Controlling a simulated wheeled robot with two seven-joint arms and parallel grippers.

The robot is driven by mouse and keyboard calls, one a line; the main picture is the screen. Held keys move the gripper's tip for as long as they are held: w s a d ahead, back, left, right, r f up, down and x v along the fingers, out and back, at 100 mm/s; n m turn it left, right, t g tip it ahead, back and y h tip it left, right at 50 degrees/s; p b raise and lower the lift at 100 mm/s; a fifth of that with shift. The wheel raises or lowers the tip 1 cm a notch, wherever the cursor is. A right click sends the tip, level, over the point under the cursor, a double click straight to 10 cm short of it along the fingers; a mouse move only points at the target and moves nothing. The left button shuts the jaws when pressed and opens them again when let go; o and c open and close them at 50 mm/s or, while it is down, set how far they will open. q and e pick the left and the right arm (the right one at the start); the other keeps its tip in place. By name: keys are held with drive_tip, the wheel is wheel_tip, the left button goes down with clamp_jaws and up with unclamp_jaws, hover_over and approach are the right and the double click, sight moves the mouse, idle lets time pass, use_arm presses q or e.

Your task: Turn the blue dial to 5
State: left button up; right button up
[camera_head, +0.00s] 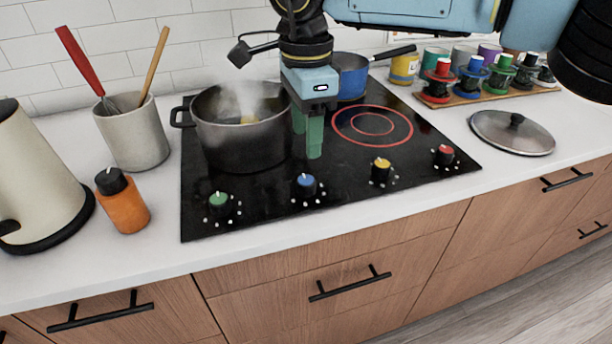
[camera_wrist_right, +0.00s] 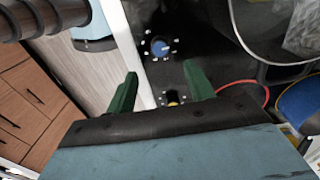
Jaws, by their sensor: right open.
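The blue dial (camera_head: 306,185) is a dark knob with a blue top and a white pointer, on the front strip of the black cooktop (camera_head: 262,207). White dots surround it; I cannot read any numbers. In the head view its pointer points roughly to the back. My right gripper (camera_head: 307,142), with green fingers, is open and empty above the cooktop, behind the blue dial and apart from it. In the right wrist view the blue dial (camera_wrist_right: 160,47) shows beyond the gap between the fingertips (camera_wrist_right: 160,76). My left gripper is not in view.
A green dial (camera_head: 220,203) is left of it; a yellow dial (camera_head: 380,168) and a red dial (camera_head: 443,155) are right. A steaming pot (camera_head: 240,145) stands left of my right gripper, a blue pan (camera_head: 352,78) behind. A lid (camera_head: 511,132) lies on the right counter.

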sight(306, 180)
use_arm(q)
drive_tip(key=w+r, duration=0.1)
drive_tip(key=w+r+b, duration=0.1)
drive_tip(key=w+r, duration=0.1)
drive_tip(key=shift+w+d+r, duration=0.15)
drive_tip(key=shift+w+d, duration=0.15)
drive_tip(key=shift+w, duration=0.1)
use_arm(e)
wheel_tip(306, 180, down, 9)
drive_tip(key=shift+f, duration=0.15)
drive_tip(key=c, duration=1)
